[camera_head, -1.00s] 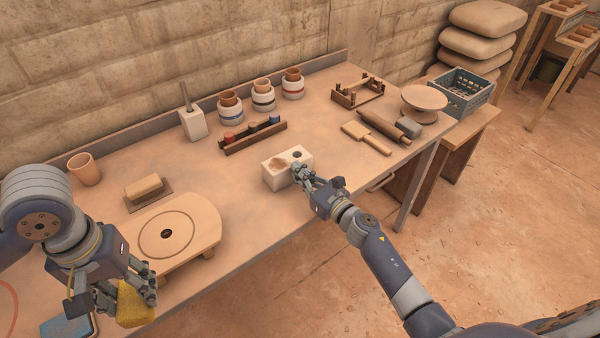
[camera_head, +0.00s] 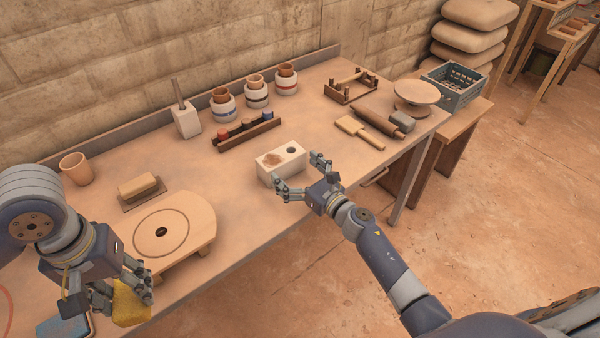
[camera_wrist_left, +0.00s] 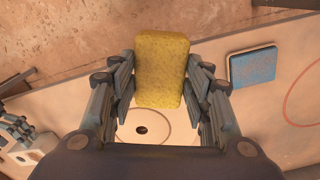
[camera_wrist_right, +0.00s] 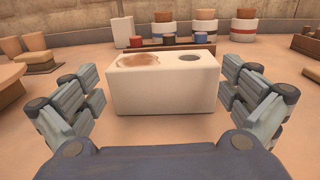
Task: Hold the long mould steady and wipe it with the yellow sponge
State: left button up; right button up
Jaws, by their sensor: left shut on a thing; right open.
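The long mould (camera_head: 282,165) is a white block on the table, with a brown stain and a dark round hole on its top. It also shows in the right wrist view (camera_wrist_right: 165,84), centred between the fingers. My right gripper (camera_head: 299,176) is open at the mould's front side, its fingers spread to either side; I cannot tell if they touch it. My left gripper (camera_head: 122,292) is shut on the yellow sponge (camera_head: 130,303) near the table's front left edge. The sponge fills the space between the fingers in the left wrist view (camera_wrist_left: 160,70).
A round wooden board (camera_head: 190,215) stands left of the mould, with a blue pad (camera_head: 65,327) at the front left. A rack of coloured pieces (camera_head: 246,134) and banded jars (camera_head: 257,97) are behind. A wooden paddle (camera_head: 358,131) and rolling pin (camera_head: 380,123) lie right.

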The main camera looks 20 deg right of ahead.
pick_arm(q)
jog(key=shift+f+b, duration=0.75)
jog(key=shift+b, duration=0.05)
pick_arm(e)
jog(key=v, duration=1.2)
